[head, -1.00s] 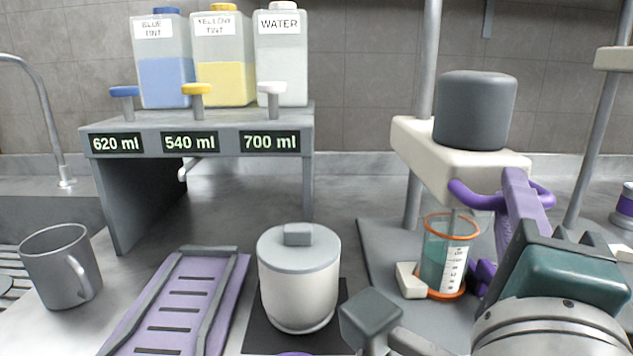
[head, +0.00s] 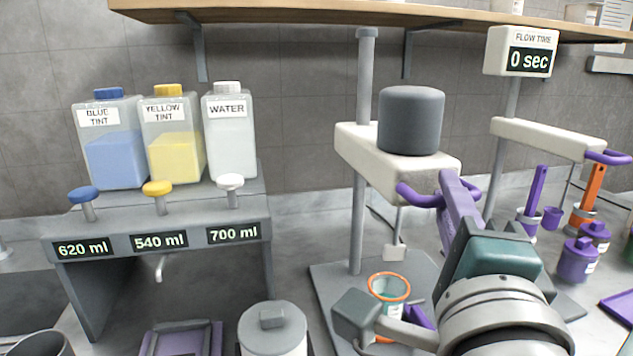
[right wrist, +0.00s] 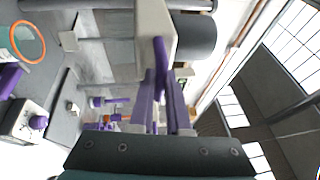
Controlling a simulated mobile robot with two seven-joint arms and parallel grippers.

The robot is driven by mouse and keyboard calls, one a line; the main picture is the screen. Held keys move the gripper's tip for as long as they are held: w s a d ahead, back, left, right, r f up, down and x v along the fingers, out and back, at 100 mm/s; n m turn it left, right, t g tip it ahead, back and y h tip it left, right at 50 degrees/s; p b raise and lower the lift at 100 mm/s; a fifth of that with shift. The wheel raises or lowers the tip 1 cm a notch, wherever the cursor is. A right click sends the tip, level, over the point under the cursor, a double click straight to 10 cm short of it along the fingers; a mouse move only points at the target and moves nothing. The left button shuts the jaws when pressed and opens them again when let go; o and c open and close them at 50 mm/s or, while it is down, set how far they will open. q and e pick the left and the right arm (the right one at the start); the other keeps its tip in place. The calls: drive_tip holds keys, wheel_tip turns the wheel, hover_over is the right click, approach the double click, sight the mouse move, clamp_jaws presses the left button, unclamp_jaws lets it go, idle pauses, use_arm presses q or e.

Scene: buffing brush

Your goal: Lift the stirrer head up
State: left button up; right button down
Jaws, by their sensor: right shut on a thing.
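The stirrer head (head: 365,160) is a cream block with a dark grey motor (head: 411,122), carried on a grey post. My right gripper (head: 456,192) has purple fingers shut on the purple handle (head: 418,200) at its front. From the block a thin shaft hangs down to a pale paddle (head: 394,253), which hangs above the orange-rimmed beaker (head: 388,288). The right wrist view also shows the cream block (right wrist: 155,35), the motor (right wrist: 196,36) and the beaker (right wrist: 27,42), with the paddle (right wrist: 68,41) apart from it. My left gripper is not in view.
A second stand (head: 545,138) with a purple handle and a "0 sec" display (head: 529,60) is at the right. A dispenser (head: 160,240) with three bottles is at the left. A lidded pot (head: 272,325) stands at the front. A wooden shelf (head: 300,17) runs above the post.

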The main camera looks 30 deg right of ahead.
drive_tip(key=shift+r, duration=0.35)
drive_tip(key=c, duration=1.2)
unclamp_jaws()
drive_tip(key=shift+o, duration=0.2)
drive_tip(key=shift+f, duration=0.1)
drive_tip(key=b+v, duration=0.3)
drive_tip(key=v, duration=0.7)
drive_tip(key=shift+w, duration=0.1)
